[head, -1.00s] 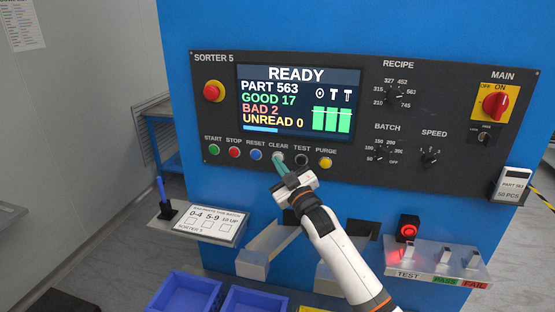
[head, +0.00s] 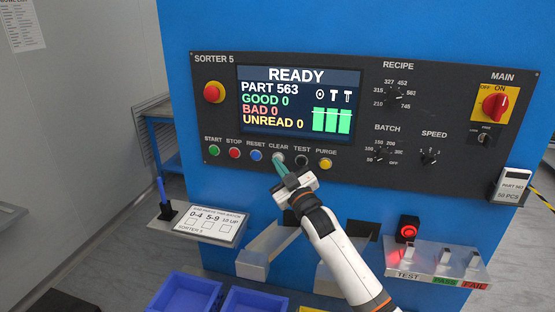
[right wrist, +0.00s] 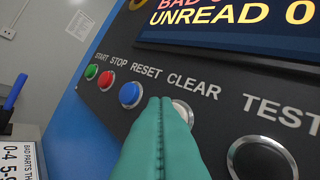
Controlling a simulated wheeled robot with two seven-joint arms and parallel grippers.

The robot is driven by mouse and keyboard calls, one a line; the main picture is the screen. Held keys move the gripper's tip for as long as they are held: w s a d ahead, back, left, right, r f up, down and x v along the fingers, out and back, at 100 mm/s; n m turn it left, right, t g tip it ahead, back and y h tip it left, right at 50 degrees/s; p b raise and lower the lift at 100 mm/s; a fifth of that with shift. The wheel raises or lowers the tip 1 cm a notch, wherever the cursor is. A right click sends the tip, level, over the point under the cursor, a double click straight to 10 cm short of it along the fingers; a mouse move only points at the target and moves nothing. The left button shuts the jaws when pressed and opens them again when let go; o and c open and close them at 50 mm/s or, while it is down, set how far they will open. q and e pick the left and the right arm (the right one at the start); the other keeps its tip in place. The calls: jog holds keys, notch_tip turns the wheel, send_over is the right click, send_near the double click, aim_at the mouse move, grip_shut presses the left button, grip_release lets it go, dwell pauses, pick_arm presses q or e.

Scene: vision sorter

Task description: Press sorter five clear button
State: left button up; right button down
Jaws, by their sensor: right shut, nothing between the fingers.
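The white CLEAR button (head: 278,158) is in the button row under the screen on the sorter 5 panel (head: 220,120). My right gripper (head: 279,163) is shut and empty, its green fingertips at the CLEAR button. In the right wrist view the shut fingers (right wrist: 163,125) cover the left part of the CLEAR button (right wrist: 183,110); whether they touch it is hidden. The screen (head: 298,103) reads READY, PART 563, GOOD 0, BAD 0, UNREAD 0. My left gripper is not in view.
The blue RESET button (head: 256,155) and the black TEST button (head: 301,160) flank CLEAR. A red emergency button (head: 212,92) sits left of the screen. Below stand a clipboard card (head: 209,224), metal chutes (head: 268,247) and blue bins (head: 185,293).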

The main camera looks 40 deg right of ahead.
jog(key=shift+s+a, duration=0.4)
jog(key=shift+s+a+p, duration=1.05)
jog(key=shift+s+a, duration=0.55)
jog(key=shift+a, duration=0.3)
